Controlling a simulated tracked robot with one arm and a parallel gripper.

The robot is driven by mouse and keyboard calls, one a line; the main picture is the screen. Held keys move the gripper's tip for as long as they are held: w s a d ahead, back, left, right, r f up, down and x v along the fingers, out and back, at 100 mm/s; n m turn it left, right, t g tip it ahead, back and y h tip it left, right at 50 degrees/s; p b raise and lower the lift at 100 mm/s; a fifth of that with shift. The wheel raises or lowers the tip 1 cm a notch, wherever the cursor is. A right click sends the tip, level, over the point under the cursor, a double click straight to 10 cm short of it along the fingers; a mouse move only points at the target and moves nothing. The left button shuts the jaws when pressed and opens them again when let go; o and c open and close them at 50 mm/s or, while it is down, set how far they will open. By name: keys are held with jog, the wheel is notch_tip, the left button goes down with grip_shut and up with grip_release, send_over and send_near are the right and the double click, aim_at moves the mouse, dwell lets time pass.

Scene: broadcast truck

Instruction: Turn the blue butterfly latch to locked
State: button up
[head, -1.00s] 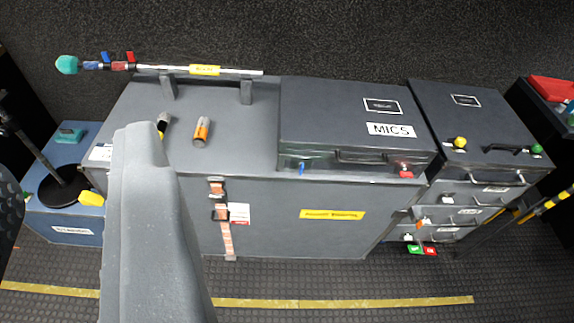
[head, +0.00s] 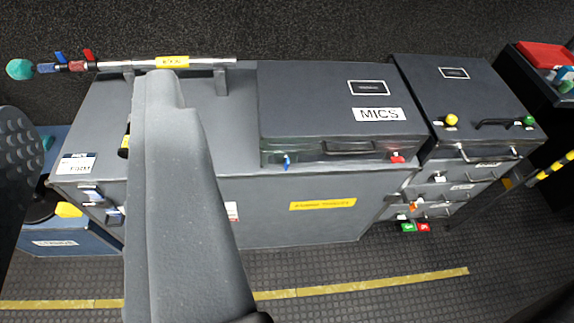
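The blue butterfly latch (head: 287,161) is a small upright blue tab on the left of the front face of the dark grey MICS case (head: 310,92). A red latch (head: 397,158) sits on the right of the same face. The blue latch is in clear view, but it is too small for me to tell whether it is locked. A long grey link of my arm stands left of it, apart from it in the picture. My gripper's fingertips do not show.
The MICS case stands on a large grey case (head: 270,215) with a yellow label. A pole (head: 210,63) with a teal end lies along the back. Drawers (head: 465,175) stand at right. A blue case (head: 75,238) is at lower left. The floor in front is clear.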

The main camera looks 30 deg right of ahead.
jog(key=w+d+f+m+h+b, duration=0.15)
jog(key=w+d+f, duration=0.35)
jog(key=w+f, duration=0.8)
jog(key=w+d+f+m+h+b, duration=0.15)
jog(key=w+d+f, duration=0.25)
jog(key=w+f, duration=0.85)
jog(key=m+t+h+b, duration=0.1)
jog(key=t+h+b, duration=0.1)
jog(key=b, duration=0.1)
send_near(287, 168)
jog(key=shift+x, duration=4.85)
grip_shut()
